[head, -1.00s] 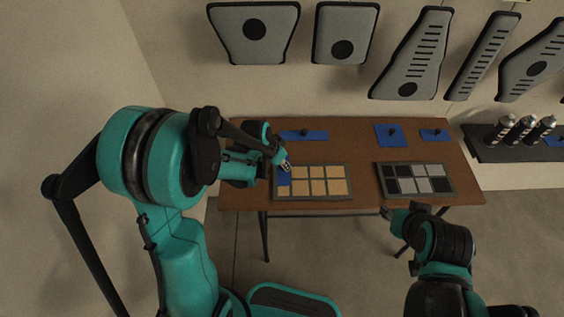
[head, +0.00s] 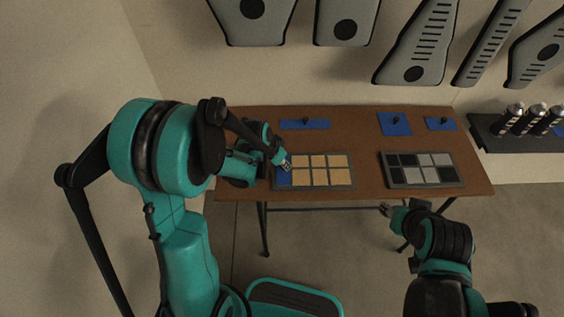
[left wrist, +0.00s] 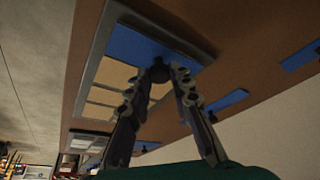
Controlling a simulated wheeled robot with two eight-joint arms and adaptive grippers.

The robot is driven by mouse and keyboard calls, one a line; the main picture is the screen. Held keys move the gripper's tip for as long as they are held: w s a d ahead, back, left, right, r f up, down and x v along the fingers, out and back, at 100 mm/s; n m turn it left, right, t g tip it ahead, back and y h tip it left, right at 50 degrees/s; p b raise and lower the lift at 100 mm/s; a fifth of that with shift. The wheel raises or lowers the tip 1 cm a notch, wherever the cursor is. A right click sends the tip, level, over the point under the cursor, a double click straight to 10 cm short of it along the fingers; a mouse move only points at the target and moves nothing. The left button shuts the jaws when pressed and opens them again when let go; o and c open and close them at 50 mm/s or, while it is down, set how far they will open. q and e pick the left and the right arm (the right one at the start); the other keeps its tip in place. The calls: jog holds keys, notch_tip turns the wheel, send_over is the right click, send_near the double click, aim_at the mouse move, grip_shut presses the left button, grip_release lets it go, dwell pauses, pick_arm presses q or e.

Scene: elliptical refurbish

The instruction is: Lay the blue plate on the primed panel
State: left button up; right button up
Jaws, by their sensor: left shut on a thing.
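A grey-framed panel with tan squares (head: 320,161) lies on the brown table; it also shows in the left wrist view (left wrist: 116,72). The blue plate (head: 284,178) is at its left end, inside the frame, covering the end column. In the left wrist view the plate (left wrist: 132,42) lines up with the panel's end, its dark knob between my fingers. I cannot tell whether it rests fully on the panel. My left gripper (head: 286,165) is shut on that knob (left wrist: 159,74). My right gripper (head: 385,210) hangs before the table's front edge, away from the plate; its jaw opening is unclear.
A second framed panel with black and grey squares (head: 422,169) lies on the right of the table (head: 365,150). Blue plates with knobs lie along the back: a long one (head: 305,124), a square one (head: 394,124) and a small one (head: 440,123). Spray cans (head: 526,120) stand on a right shelf.

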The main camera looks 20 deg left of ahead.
pick_arm(q)
jog(key=shift+f, duration=0.2)
dwell(0.6)
jog(key=o, duration=0.9)
jog(key=v, duration=1.2)
jog(key=shift+s, duration=0.1)
jog(key=s+r+n+t, duration=0.1)
jog(key=s+n, duration=0.1)
jog(key=s, duration=0.2)
jog(key=s+r+n+t+y, duration=0.1)
jog(key=s+r+n, duration=0.1)
jog(key=s, duration=0.2)
jog(key=s+r+n+t+y, duration=0.1)
jog(key=s+r, duration=0.1)
jog(key=s, duration=0.3)
jog(key=shift+a+r+n, duration=0.15)
jog(key=shift+a+n, duration=0.15)
jog(key=shift+n, duration=0.1)
